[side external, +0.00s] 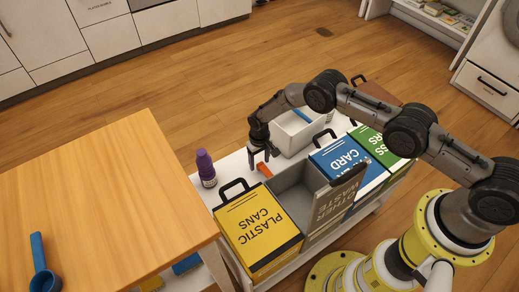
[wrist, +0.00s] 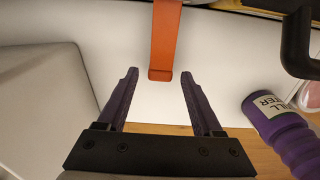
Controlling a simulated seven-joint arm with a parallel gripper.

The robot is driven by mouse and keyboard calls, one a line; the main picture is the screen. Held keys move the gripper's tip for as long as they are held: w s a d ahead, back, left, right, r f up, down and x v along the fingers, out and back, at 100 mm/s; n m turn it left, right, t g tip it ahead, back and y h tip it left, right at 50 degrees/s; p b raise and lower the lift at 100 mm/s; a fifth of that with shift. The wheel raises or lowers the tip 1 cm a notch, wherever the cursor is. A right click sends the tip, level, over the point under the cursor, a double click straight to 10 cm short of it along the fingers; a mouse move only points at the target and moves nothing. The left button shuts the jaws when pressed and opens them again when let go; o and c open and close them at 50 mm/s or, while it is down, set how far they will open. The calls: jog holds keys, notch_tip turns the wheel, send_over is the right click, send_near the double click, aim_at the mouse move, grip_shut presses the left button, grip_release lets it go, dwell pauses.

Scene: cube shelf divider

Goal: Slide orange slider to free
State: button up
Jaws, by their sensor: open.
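The orange slider (side external: 264,170) shows as a small orange piece on the white surface, behind the bins and just below my gripper. In the wrist view the orange slider (wrist: 165,45) is a flat strip with a rounded end, coming in from the top edge. My gripper (side external: 262,160) points down with its fingers apart. In the wrist view my gripper (wrist: 160,85) is open and empty, and the slider's end lies near the line between the fingertips. I cannot tell whether they touch. The slider's far end is outside the wrist view.
A purple bottle (side external: 205,168) stands left of my gripper; it also shows in the wrist view (wrist: 280,130). The yellow bin (side external: 258,230), open grey bin (side external: 290,190), blue bin (side external: 345,160) and green bin (side external: 378,148) stand in front. A white box (side external: 295,135) sits to the right.

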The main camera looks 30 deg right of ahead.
notch_tip(320, 180, up, 13)
jog(key=shift+f, duration=0.15)
dwell(0.4)
